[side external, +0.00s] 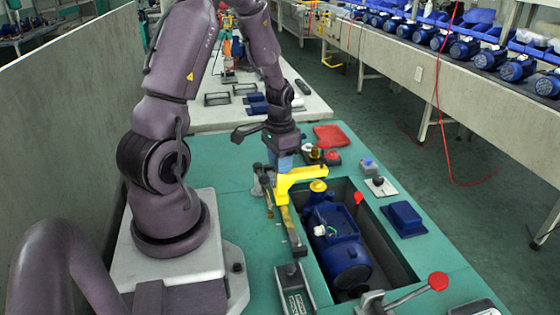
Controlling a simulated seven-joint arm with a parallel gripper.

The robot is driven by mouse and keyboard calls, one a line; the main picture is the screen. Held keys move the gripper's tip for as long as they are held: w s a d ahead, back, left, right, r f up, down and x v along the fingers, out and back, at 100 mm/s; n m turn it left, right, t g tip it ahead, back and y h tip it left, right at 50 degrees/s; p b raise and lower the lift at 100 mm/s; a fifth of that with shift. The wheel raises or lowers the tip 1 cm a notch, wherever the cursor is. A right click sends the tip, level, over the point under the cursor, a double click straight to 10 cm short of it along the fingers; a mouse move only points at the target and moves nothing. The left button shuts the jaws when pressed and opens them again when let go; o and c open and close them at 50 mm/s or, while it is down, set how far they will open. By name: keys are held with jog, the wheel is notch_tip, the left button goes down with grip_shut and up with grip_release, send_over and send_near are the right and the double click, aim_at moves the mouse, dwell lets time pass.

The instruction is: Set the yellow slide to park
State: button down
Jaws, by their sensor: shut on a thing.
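The yellow slide (287,181) is a bent yellow piece at the left edge of the recess in the green bench. My gripper (283,163) points down from above and is shut on the upper part of the yellow slide. The exact contact between the fingers and the slide is small and partly hidden. I cannot read any park mark.
A lever with a red knob (438,281) stands at the front right. A labelled box (294,291) sits near the rail's front end. A blue block (404,218) lies right of the recess.

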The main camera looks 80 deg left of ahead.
jog(key=a, duration=1.2)
jog(key=shift+a, duration=0.1)
jog(key=c, duration=0.8)
grip_release()
notch_tip(320, 180, up, 13)
